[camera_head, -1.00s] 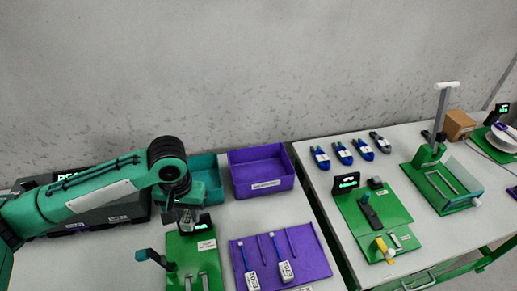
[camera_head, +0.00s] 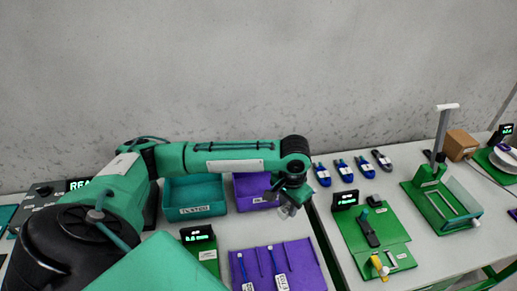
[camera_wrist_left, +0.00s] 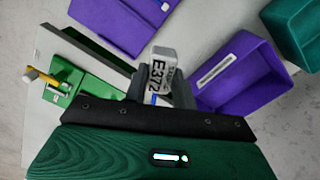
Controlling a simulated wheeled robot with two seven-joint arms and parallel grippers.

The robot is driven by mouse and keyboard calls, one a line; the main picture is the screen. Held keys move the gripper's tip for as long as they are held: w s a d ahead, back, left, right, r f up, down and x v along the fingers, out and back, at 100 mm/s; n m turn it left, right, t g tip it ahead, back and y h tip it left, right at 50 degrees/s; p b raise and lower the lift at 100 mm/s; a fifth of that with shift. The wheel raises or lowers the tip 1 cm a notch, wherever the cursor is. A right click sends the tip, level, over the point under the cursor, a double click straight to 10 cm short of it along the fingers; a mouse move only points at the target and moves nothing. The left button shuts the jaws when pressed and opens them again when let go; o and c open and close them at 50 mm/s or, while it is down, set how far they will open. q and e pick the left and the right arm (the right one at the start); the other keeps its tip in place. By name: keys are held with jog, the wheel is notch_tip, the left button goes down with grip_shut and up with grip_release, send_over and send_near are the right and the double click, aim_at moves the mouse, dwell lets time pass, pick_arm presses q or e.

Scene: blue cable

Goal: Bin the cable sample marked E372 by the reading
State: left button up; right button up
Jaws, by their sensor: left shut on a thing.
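My left gripper (camera_head: 287,207) is shut on the cable sample marked E372. The sample's white tag (camera_wrist_left: 160,78) shows between the fingers in the left wrist view, with a bit of blue cable under it. The gripper hangs above the right front of the purple bin (camera_head: 246,205), near the gap between tables. The purple bin also shows to the right in the wrist view (camera_wrist_left: 240,82). The teal bin (camera_head: 195,213) stands left of the purple one. A lit display (camera_head: 198,234) stands below the teal bin; its text is too small to read surely. My right gripper is not in view.
A purple rack (camera_head: 305,262) holds two other tagged samples at the front. On the right table stand a green fixture (camera_head: 395,235), several blue samples (camera_head: 342,169) and a green press (camera_head: 435,190). My left arm crosses above the teal bin.

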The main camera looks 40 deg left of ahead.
pick_arm(q)
jog(key=w+a+f+m+p, duration=0.1)
jog(key=w+a+m+p, duration=0.2)
jog(key=a, duration=0.6)
jog(key=w+a+f+m+p, duration=0.1)
jog(key=w+a+m+p, duration=0.25)
jog(key=a, duration=0.65)
pick_arm(e)
notch_tip(320, 180, up, 8)
pick_arm(q)
jog(key=shift+n, duration=0.35)
jog(key=shift+s+f+b, duration=0.2)
jog(key=shift+f+b, duration=1.55)
jog(key=shift+f, duration=0.85)
jog(key=shift+s+f+b, duration=0.2)
jog(key=shift+f+b, duration=1.5)
jog(key=shift+f, duration=0.85)
pick_arm(e)
notch_tip(320, 180, down, 7)
jog(key=shift+s+d, duration=0.2)
jog(key=shift+s, duration=0.05)
pick_arm(q)
jog(key=shift+r, duration=0.1)
pick_arm(e)
jog(key=shift+d+r, duration=0.1)
pick_arm(q)
jog(key=shift+p, duration=0.5)
pick_arm(e)
jog(key=shift+r, duration=0.25)
jog(key=shift+r, duration=0.2)
